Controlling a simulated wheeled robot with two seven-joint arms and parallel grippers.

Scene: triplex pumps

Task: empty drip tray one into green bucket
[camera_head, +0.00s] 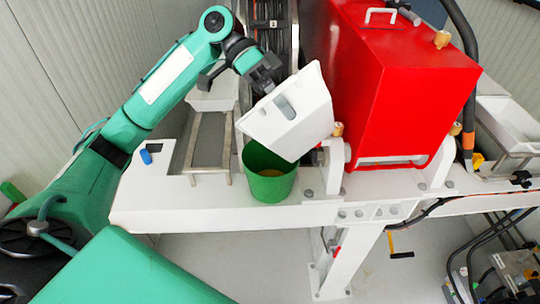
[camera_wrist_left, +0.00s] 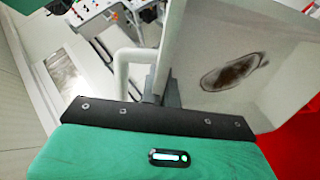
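My left gripper (camera_head: 266,82) is shut on a white drip tray (camera_head: 312,105) at its upper left edge. The tray is steeply tilted, its lower corner over the mouth of the green bucket (camera_head: 270,188). The bucket stands upright on the white frame, with some yellow-brown content showing inside. In the left wrist view, the tray's pale face (camera_wrist_left: 210,40) carries a dark brown oval patch, and a white bar-like handle (camera_wrist_left: 128,70) is beside the gripper fingers (camera_wrist_left: 160,92). The exact grip contact is partly hidden. My right gripper is not in view.
A red pump housing (camera_head: 400,90) stands close right of the tray. A metal rack (camera_head: 190,150) is left of the bucket, with a white container (camera_head: 212,98) behind it. Another white tray (camera_head: 508,122) lies far right. A blue cap (camera_head: 146,157) sits on the frame's left end.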

